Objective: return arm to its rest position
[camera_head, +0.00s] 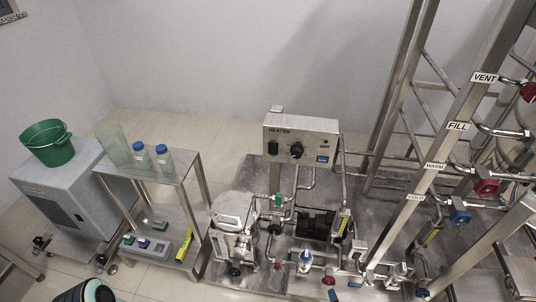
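Neither of my grippers shows in the head view. A dark rounded part with a light blue ring at the bottom left edge looks like a link of my own arm, but I cannot tell which arm. Its gripper end is outside the picture, so I cannot see whether it holds anything.
A steel skid with a heater box (299,137), a metal vessel (235,213), pipes and valves fills the middle and right. A steel cart (180,169) carries two blue-capped bottles. A green bucket (48,143) sits on a grey cabinet (60,195). Slanted frame posts stand right.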

